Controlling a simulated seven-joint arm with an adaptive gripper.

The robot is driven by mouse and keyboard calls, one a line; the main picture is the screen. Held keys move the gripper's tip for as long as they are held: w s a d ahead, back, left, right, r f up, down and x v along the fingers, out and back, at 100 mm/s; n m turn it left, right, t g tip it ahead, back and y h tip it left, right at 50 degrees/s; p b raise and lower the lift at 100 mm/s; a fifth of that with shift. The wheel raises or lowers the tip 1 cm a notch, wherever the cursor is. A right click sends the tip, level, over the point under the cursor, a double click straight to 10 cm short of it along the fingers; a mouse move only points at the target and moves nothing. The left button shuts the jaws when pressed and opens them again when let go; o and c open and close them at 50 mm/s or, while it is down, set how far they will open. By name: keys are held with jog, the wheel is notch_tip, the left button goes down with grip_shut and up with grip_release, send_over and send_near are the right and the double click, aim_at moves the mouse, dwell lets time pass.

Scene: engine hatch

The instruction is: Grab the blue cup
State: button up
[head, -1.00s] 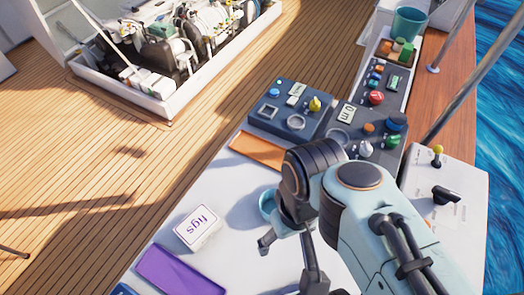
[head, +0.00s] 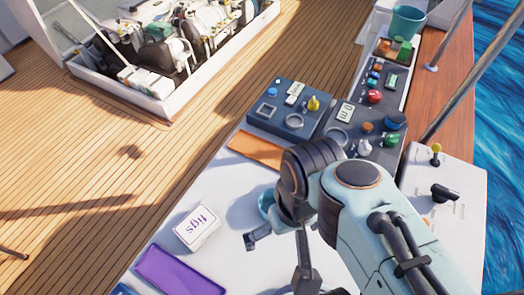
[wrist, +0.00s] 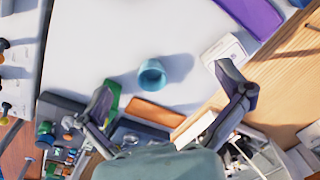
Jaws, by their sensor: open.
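The blue cup (head: 266,202) stands on the white counter, partly hidden behind my arm in the head view. In the wrist view the whole cup (wrist: 151,74) shows, with its shadow to the right. My gripper (head: 278,262) is open and empty, with its fingers spread wide. In the head view its fingers are nearer the camera than the cup. In the wrist view the cup appears between the two fingers (wrist: 168,82), closer to the left one, and neither finger visibly touches it.
An orange mat (head: 257,149) and a dark control panel (head: 290,119) lie behind. A teal bucket (head: 408,20) stands at the far right.

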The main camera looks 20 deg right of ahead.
jog(key=w+d+f+m+t, duration=0.1)
jog(key=w+f+m+t, duration=0.15)
jog(key=w+m, duration=0.4)
jog(key=w+d+f+m+t, duration=0.1)
jog(key=w+f+m, duration=0.2)
jog(key=w, duration=0.7)
jog(key=f+g, duration=0.1)
jog(key=f, duration=0.3)
jog(key=s+d+f+g, duration=0.1)
jog(key=f, duration=0.2)
jog(key=s+f+g, duration=0.1)
jog(key=f, duration=0.3)
jog(key=shift+s+d+f+m+g+h, duration=0.1)
jog(key=shift+d+f+m+g+h, duration=0.25)
jog(key=shift+d+h, duration=0.05)
notch_tip(320, 180, down, 7)
jog(key=shift+r, duration=0.2)
jog(key=c, duration=1.1)
